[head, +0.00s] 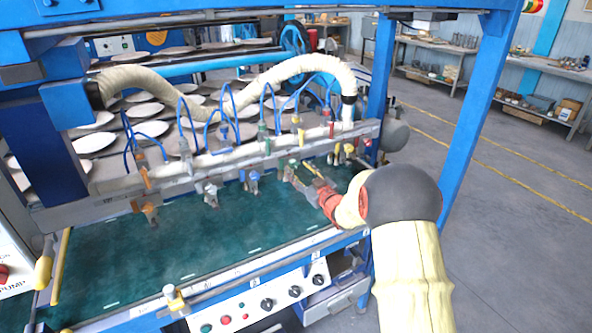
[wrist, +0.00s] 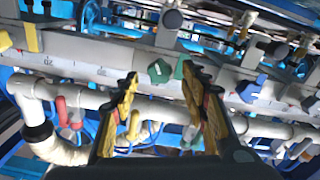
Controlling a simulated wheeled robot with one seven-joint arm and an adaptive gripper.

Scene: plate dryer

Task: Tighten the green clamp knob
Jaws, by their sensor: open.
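The green clamp knob (wrist: 159,71) sits on the pale rail in the wrist view, between and just beyond my two fingertips. My gripper (wrist: 160,78) is open, with yellow-and-black fingers either side of the knob's line of sight and nothing between them. A second green part (wrist: 181,69) shows beside the right fingertip. In the head view, my gripper (head: 320,183) is at the right part of the rail, close to a small green knob (head: 293,163). Contact with the knob cannot be made out.
A blue knob (wrist: 246,90) sits right of the fingers in the wrist view. Several other coloured knobs, clamps and blue hoses line the rail (head: 225,162). The teal bed (head: 200,245) lies below. A blue post (head: 470,115) stands right of my arm.

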